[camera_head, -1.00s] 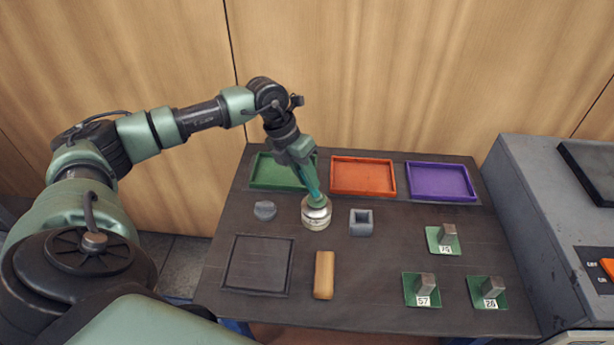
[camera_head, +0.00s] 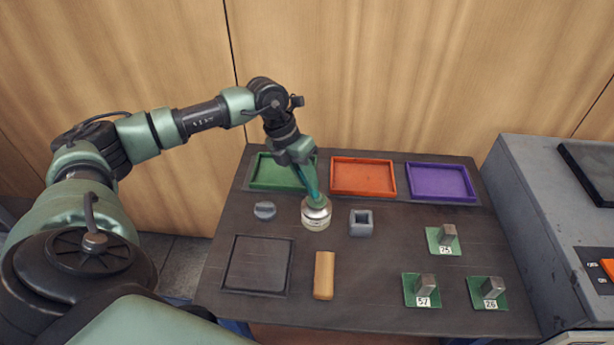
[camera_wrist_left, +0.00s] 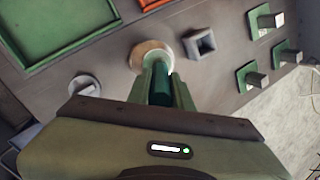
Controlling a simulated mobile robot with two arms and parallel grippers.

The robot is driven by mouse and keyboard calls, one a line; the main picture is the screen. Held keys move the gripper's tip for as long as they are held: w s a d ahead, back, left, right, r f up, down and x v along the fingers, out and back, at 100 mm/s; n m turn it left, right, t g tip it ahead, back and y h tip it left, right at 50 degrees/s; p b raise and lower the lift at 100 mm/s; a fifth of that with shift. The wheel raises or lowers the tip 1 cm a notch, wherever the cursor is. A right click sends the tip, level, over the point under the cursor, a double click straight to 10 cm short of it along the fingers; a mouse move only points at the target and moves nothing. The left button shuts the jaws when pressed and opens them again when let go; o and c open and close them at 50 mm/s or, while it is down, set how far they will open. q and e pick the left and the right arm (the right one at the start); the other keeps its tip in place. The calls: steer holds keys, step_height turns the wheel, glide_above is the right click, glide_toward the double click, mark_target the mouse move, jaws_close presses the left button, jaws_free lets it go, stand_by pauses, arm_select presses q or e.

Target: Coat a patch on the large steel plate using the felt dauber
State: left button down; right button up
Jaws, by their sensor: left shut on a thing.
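My left gripper (camera_head: 312,190) points down at a pale metal jar (camera_head: 316,214) near the middle of the table. It is shut on a teal handle, which looks like the felt dauber's; the teal handle (camera_wrist_left: 160,88) shows between the fingers in the left wrist view. The dauber's lower end is hidden at the jar, so I cannot tell how deep it sits. A dark square plate (camera_head: 257,265) with a raised edge lies at the front left; it appears to be the large steel plate. My right gripper is not in view.
A round grey cap (camera_head: 265,210) lies left of the jar, a hollow grey block (camera_head: 361,222) right of it. A wooden block (camera_head: 324,275) lies beside the plate. Green, orange (camera_head: 363,176) and purple trays line the back. Numbered green pads with steel blocks stand right.

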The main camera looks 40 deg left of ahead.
arm_select(q)
steer(key=shift+r+p, duration=2)
steer(key=shift+r, duration=1.45)
steer(key=s+d+f+m+g+y+b, duration=0.1)
steer(key=s+d+m, duration=0.5)
steer(key=m, duration=1.2)
steer(key=s+d+f+m+g+y+b, duration=0.1)
steer(key=s+d+m+g+y+b, duration=0.2)
steer(key=m, duration=1.5)
steer(key=s+d+y+b, duration=0.1)
steer(key=s+d+y, duration=0.1)
steer(key=s+d, duration=0.2)
steer(key=shift+s+d+f+y+b, duration=0.25)
steer(key=shift+d+y+b, duration=0.15)
steer(key=shift+d, duration=0.85)
